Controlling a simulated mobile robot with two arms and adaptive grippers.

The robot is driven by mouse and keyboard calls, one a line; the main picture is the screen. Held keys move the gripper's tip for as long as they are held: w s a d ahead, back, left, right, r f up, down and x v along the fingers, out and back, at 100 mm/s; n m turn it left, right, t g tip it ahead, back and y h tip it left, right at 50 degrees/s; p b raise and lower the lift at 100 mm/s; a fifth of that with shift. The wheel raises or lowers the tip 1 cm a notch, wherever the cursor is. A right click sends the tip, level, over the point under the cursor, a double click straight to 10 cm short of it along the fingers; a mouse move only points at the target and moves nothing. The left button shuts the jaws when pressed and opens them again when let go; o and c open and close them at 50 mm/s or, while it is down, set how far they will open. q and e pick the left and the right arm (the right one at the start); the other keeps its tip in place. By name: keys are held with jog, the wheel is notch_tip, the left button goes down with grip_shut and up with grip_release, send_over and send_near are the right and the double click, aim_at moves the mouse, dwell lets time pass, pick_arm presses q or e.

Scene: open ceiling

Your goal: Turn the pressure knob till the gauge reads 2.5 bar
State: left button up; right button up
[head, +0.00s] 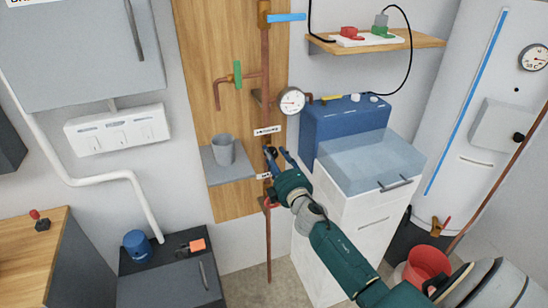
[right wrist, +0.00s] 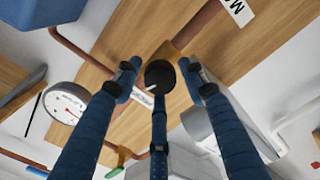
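The pressure knob (right wrist: 159,75) is black and round with a white pointer mark, on a brass-coloured fitting of the copper pipe. My right gripper (right wrist: 159,82) has its three blue fingers spread around the knob, with small gaps showing at the two side fingertips. In the head view the right gripper (head: 276,158) is at the pipe on the wooden panel, and largely hides the knob. The white gauge (head: 292,101) is above it, and also shows in the right wrist view (right wrist: 66,105); its reading is too small to tell. My left gripper is out of view.
A grey cup (head: 223,148) stands on a small shelf (head: 232,170) left of the gripper. A blue box (head: 345,118) and a clear-lidded white cabinet (head: 370,165) are close on the right.

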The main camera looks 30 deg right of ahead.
jog(key=c, duration=0.7)
jog(key=shift+m, duration=0.3)
jog(key=m, duration=0.4)
jog(key=m+p, duration=0.1)
jog(key=m, duration=0.4)
jog(key=m+p, duration=0.1)
jog(key=m, duration=0.4)
jog(key=shift+f, duration=0.25)
jog(key=shift+m, duration=0.3)
